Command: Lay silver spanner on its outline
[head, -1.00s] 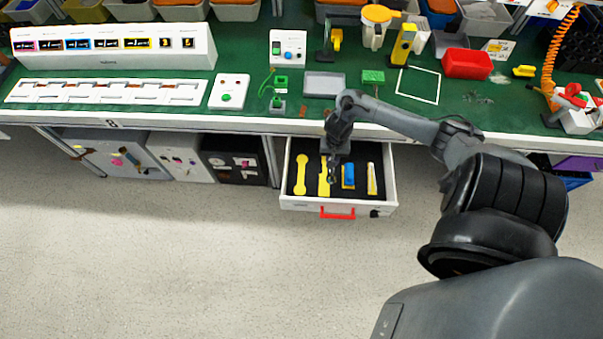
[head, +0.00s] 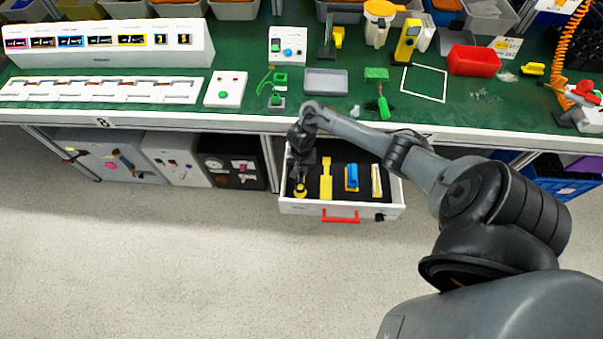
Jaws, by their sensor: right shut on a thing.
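The open drawer (head: 342,207) under the bench has a dark inlay with yellow outlines. The leftmost outline (head: 300,193) is the spanner-shaped one; its lower round end shows and the rest is covered by my right gripper. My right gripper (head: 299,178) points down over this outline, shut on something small. I take this to be the silver spanner, but it is too small and hidden to make out, and I cannot tell whether it touches the inlay. My left gripper is not in view.
Beside the spanner outline are another yellow outline (head: 326,180), a blue item (head: 351,178) and a white-and-yellow item (head: 376,181). The drawer has a red handle (head: 341,216). The bench edge (head: 220,122) runs behind my right arm. A red bin (head: 474,60) stands on the bench.

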